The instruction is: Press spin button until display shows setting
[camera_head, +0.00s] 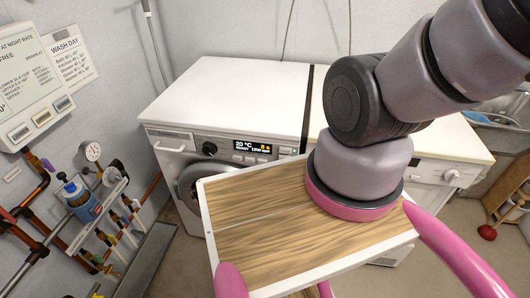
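A white washing machine (230,95) stands against the back wall. Its grey front panel holds a black display (252,146). The display is lit and reads 20 °C, with smaller yellow characters at its right that I cannot read surely. A row of small buttons (250,159) sits just under the display; their labels are too small to tell which is the spin button. A dark round knob (209,148) is left of the display.
A second white appliance (440,178) stands at the right, partly behind my arm. Pipes with valves and a blue-labelled bottle (82,200) line the left wall. My wood-topped part with pink pieces covers the lower middle and hides part of the washer's front. A red plunger (487,232) stands far right.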

